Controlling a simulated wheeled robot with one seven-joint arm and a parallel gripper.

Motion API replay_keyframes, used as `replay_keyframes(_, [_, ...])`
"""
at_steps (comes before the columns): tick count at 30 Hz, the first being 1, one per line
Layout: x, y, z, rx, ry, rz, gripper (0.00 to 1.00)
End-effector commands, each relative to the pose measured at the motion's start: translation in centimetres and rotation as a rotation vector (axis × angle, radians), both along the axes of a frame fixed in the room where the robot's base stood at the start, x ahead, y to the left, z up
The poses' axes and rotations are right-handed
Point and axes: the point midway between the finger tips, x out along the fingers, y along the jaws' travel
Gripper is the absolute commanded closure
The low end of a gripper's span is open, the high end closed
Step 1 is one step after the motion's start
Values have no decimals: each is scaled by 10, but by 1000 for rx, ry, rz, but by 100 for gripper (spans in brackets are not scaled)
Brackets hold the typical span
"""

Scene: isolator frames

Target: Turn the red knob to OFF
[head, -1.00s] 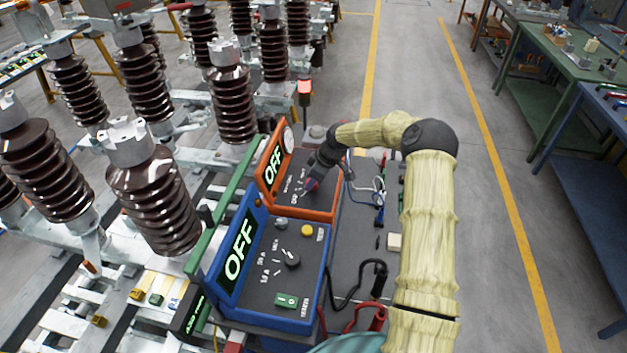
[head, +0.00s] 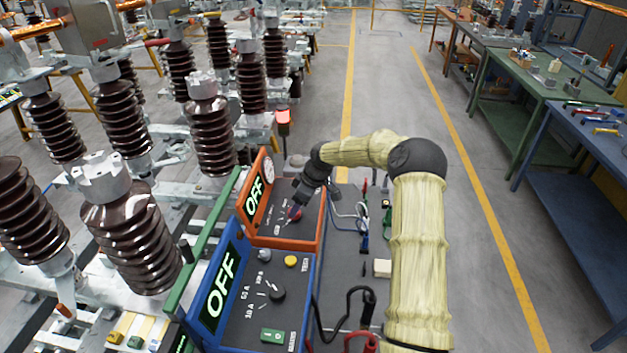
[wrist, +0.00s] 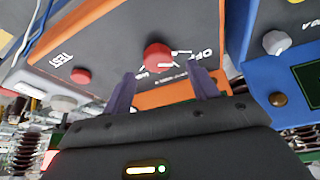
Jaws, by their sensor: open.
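The red knob (wrist: 158,57) is on the dark top panel of the orange box in the wrist view. White marks and the word OFF are printed beside it; I cannot tell which mark it points at. In the head view the knob (head: 295,212) is partly hidden by my gripper. My gripper (wrist: 163,78) is open, its two purple fingers apart at either side below the knob in the picture. No contact with the knob is visible. In the head view my gripper (head: 299,203) is over the panel. The orange box's display (head: 254,195) reads OFF.
A blue box (head: 262,300) with a dark knob stands in front of the orange one; its display reads OFF. A red button (wrist: 81,76) is on the orange box's panel. Cables lie to the right on the grey top. Brown insulators (head: 130,235) stand close on the left.

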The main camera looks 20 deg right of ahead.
Motion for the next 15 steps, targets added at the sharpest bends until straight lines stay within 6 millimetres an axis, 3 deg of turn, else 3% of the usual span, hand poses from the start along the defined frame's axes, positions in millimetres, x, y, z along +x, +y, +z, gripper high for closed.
replay_keyframes(15, [-22, -36, 94, -1, -6, -5, 41])
